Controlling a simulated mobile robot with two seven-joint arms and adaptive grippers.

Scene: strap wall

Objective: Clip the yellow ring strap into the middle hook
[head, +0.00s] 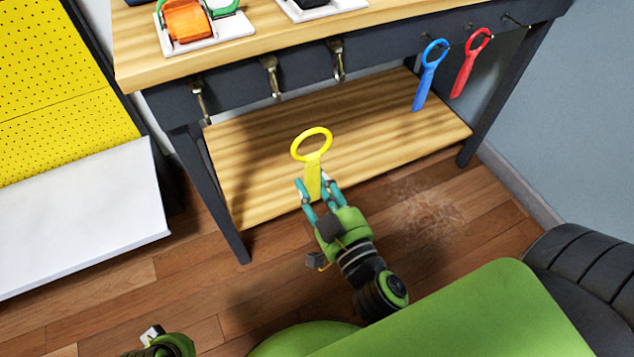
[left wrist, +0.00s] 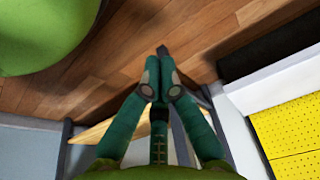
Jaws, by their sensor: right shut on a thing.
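The yellow ring strap (head: 313,180) is held upright by its tail, with its ring (head: 312,144) at the top. My right gripper (head: 316,190) is shut on the tail, in front of the bench's lower shelf in the head view. The middle hook (head: 270,76) is a metal clip on the bench's dark front rail. The ring is below and to the right of it in the picture, apart from it. My left gripper shows in the left wrist view (left wrist: 159,88) with its fingers together and nothing seen between them. In the head view, only part of my left arm shows at the bottom.
Another hook hangs on either side, the left hook (head: 200,102) and the right hook (head: 337,61). A blue strap (head: 428,75) and a red strap (head: 470,64) hang from pegs farther right. A yellow pegboard (head: 55,90) stands at the left. Wooden floor is clear in front.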

